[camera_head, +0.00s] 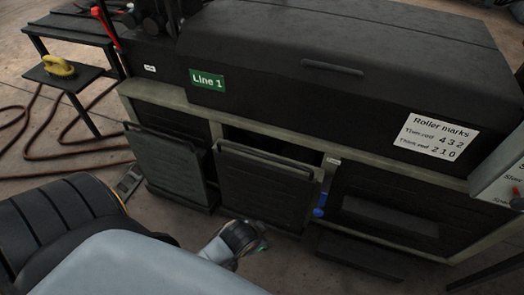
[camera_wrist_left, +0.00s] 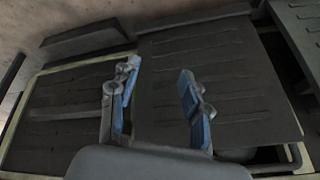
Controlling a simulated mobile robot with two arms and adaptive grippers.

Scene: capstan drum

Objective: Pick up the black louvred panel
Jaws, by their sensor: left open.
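Two dark louvred panels lean against the front of the machine in the head view: a left one (camera_head: 170,165) and a middle one (camera_head: 262,185). Each has a bar along its top edge. Behind the middle panel's top is a dark opening. In the left wrist view a louvred panel (camera_wrist_left: 235,70) fills much of the right side. My left gripper (camera_wrist_left: 158,100) is open and empty, its blue-padded fingers in front of the louvred surface. In the head view, the end of my left arm is low, near the middle panel's foot. My right gripper is not in view.
The black machine cover (camera_head: 270,40) carries a green "Line 1" sign (camera_head: 207,80) and a white roller-marks sheet (camera_head: 436,137). A blue part (camera_head: 320,205) stands right of the middle panel. A dark ledge (camera_head: 360,258) lies low at right. A hose (camera_head: 55,165) lies on the floor.

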